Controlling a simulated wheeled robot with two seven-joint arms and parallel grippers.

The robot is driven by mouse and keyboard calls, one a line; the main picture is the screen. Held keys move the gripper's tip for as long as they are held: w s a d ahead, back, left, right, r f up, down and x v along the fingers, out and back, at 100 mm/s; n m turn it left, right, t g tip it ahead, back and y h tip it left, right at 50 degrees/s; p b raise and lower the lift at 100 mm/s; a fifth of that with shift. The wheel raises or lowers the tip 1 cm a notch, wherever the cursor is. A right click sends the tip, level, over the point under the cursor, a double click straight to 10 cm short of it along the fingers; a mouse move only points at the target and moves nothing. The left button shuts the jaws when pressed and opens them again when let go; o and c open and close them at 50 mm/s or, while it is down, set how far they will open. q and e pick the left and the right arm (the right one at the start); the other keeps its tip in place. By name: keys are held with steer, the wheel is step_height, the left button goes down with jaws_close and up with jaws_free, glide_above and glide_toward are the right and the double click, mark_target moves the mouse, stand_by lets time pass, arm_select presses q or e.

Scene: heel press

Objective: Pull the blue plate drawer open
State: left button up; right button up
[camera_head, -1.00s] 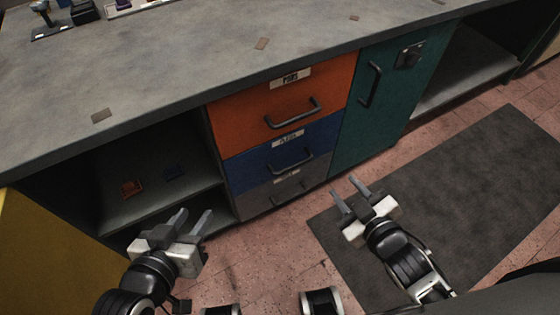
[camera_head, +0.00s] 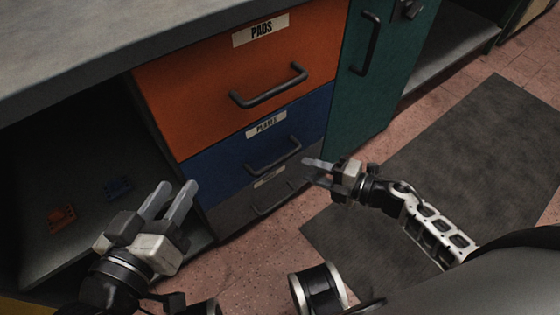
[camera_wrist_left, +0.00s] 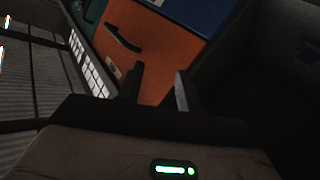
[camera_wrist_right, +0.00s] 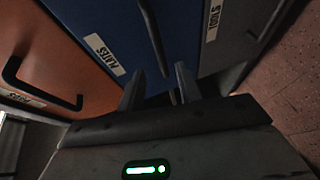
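The blue drawer (camera_head: 225,158), labelled PLATES, is shut between an orange drawer and a grey drawer. Its dark bar handle (camera_head: 275,165) runs across its front. My right gripper (camera_head: 309,171) is open near the right end of this handle. In the right wrist view the blue drawer (camera_wrist_right: 188,25) fills the upper middle, and its handle (camera_wrist_right: 153,32) runs down toward the gap between the open fingers (camera_wrist_right: 160,80). I cannot tell whether they touch it. My left gripper (camera_head: 178,192) is open and empty in front of the open shelf.
The orange drawer (camera_head: 195,92), labelled PADS, is above and the grey drawer (camera_head: 235,212) below; both have bar handles. A teal door (camera_head: 378,95) stands to the right. An open shelf with small orange (camera_head: 61,217) and blue (camera_head: 118,187) items is left. A dark mat (camera_head: 450,160) covers the floor.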

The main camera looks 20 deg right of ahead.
mark_target(280, 158)
steer(key=b+x, duration=0.2)
steer(key=x, duration=0.7)
arm_select(q)
steer(key=shift+w+d+r+n+h, duration=0.1)
steer(key=shift+d+r+n+h, duration=0.2)
steer(key=shift+r+n+h, duration=0.1)
arm_select(e)
jaws_close()
